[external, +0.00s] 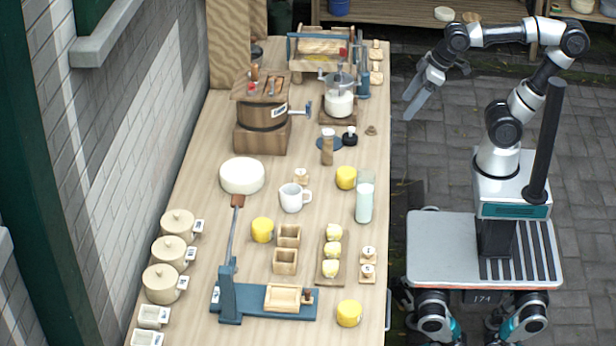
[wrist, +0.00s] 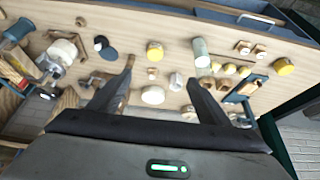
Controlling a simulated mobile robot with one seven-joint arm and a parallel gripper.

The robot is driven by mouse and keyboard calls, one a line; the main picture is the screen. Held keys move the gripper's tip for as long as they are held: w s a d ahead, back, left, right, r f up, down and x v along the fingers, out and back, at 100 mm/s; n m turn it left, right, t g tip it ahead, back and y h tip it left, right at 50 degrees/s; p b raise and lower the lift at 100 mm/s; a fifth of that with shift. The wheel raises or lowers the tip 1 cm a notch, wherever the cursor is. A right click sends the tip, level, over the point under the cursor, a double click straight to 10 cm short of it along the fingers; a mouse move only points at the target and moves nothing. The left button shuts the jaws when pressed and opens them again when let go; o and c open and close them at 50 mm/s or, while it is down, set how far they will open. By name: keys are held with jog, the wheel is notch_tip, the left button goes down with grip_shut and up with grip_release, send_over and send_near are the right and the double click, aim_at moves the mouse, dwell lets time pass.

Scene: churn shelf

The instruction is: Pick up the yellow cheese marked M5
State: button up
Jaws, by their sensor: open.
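Three yellow cheeses are on the long wooden table. One (external: 346,177) is near the middle, left of the tall glass. Another (external: 262,229) stands by two small wooden boxes, and the third (external: 349,313) is at the front. The wrist view shows one cheese (wrist: 154,51) beyond my fingers and one (wrist: 283,66) at the right. No M5 mark is readable on any cheese. My gripper (external: 412,108) is open and empty, raised to the right of the table's far half. In the wrist view my gripper's fingers (wrist: 161,70) are spread apart.
A tall glass (external: 365,198) stands near the right table edge. A white mug (external: 293,197), a white round (external: 242,176) and a blue lever press (external: 262,303) also stand there. Churns and jars fill the far end. Lidded pots (external: 171,253) line the left edge.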

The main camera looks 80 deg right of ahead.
jog(key=w+a+b, duration=0.1)
jog(key=w+a, duration=0.2)
jog(key=w, duration=0.4)
jog(key=w+a, duration=0.3)
jog(key=w, duration=0.4)
jog(key=g+b, duration=0.1)
jog(key=b, duration=0.1)
send_over(264, 224)
jog(key=s+d, duration=0.1)
jog(key=s, duration=0.6)
notch_tip(264, 224, down, 13)
jog(key=x, duration=1.1)
jog(key=shift+w+a+f, duration=0.15)
jog(key=shift+a+f, duration=0.1)
jog(key=shift+f, duration=0.15)
jog(key=shift+w+a+x, duration=0.15)
jog(key=shift+x, duration=1.35)
jog(key=shift+w+a+x, duration=0.1)
jog(key=shift+a+x, duration=0.05)
jog(key=shift+x, duration=1.35)
jog(key=shift+r, duration=0.15)
jog(key=shift+r, duration=0.1)
jog(key=c, duration=1.3)
